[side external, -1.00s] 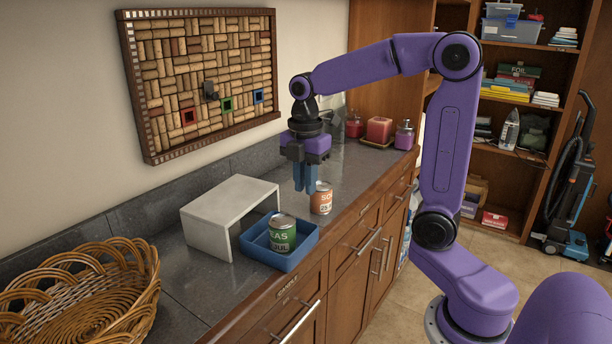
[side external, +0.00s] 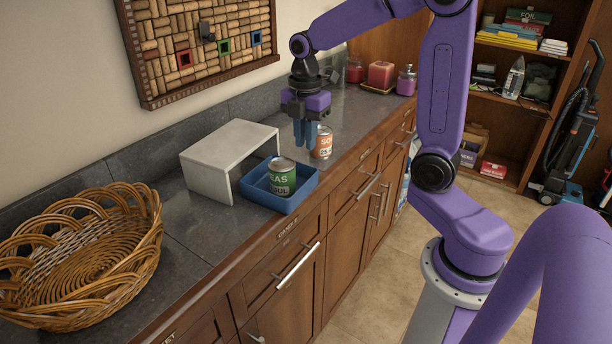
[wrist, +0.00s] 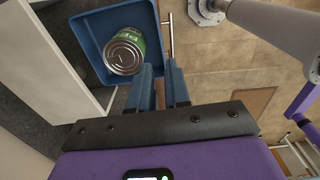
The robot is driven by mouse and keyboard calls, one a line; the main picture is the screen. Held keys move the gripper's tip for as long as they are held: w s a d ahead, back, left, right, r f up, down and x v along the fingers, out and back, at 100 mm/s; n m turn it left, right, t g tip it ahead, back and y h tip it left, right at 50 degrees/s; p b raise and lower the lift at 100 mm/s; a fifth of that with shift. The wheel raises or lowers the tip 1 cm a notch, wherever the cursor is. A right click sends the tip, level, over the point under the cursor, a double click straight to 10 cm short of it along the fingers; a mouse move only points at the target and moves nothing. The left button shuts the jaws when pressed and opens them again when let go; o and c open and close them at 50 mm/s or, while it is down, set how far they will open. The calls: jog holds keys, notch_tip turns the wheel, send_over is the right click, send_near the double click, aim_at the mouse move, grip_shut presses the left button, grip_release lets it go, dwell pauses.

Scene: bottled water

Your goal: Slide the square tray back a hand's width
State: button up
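The square blue tray (side external: 259,196) sits on the dark counter close to its front edge. A green can (side external: 282,178) stands in it, and its label is partly readable. The wrist view shows the tray (wrist: 90,35) at upper left, with the can's metal lid (wrist: 124,54) in view. My gripper (side external: 306,147) hangs with its fingers pointing down, to the right of the tray and apart from it. In the wrist view the two blue fingers (wrist: 161,72) stand a little apart with nothing held between them.
A white stand (side external: 229,151) is close behind and left of the tray. A wicker basket (side external: 85,255) is at the left. Candles (side external: 380,75) stand at the far end. Wooden drawers (side external: 290,245) drop below the counter edge.

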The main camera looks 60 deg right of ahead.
aim_at(306, 183)
notch_tip(306, 183, down, 13)
dwell(0.5)
jog(key=shift+c, duration=0.3)
grip_shut()
